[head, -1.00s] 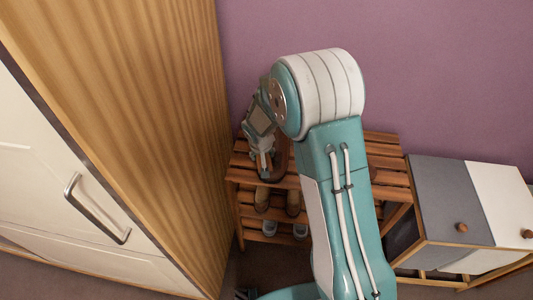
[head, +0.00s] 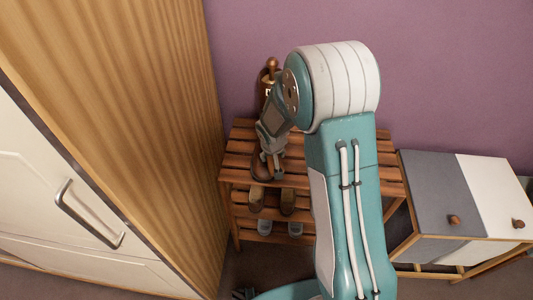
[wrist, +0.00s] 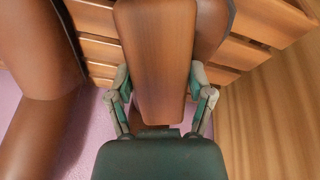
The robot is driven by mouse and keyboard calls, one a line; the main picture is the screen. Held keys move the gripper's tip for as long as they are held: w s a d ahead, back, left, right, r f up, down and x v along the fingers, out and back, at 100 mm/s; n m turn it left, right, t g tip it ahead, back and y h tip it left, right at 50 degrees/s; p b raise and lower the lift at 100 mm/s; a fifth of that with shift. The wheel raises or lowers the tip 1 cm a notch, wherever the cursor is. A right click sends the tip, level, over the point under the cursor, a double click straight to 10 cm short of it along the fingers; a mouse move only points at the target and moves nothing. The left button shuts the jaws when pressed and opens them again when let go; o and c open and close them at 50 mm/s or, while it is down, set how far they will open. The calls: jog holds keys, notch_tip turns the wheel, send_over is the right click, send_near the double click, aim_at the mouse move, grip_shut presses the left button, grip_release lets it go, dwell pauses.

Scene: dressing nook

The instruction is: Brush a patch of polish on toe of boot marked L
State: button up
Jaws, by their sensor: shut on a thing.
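My gripper (head: 272,156) reaches down over the left end of the wooden rack. In the wrist view it is shut on the wooden brush (wrist: 157,55), with one finger on each side. A brown boot (head: 268,83) stands behind my gripper; its shaft top and part of a white mark show, but I cannot read the letter. Its brown toe (head: 262,171) shows beside my fingertips. In the wrist view brown boot leather (wrist: 211,28) lies behind the brush, and a second brown boot shaft (wrist: 38,95) stands at the left. Bristles and any contact with the toe are hidden.
The slatted rack (head: 238,147) carries brown shoes (head: 288,202) and grey shoes (head: 265,227) on lower shelves. A wooden cabinet side (head: 170,110) rises close on the left. A grey and white cabinet (head: 440,192) stands right. My arm hides the rack's middle.

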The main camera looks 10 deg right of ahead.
jog(key=shift+s+d, duration=0.15)
jog(key=shift+d, duration=0.4)
jog(key=shift+v, duration=3.05)
jog(key=shift+v, duration=1.5)
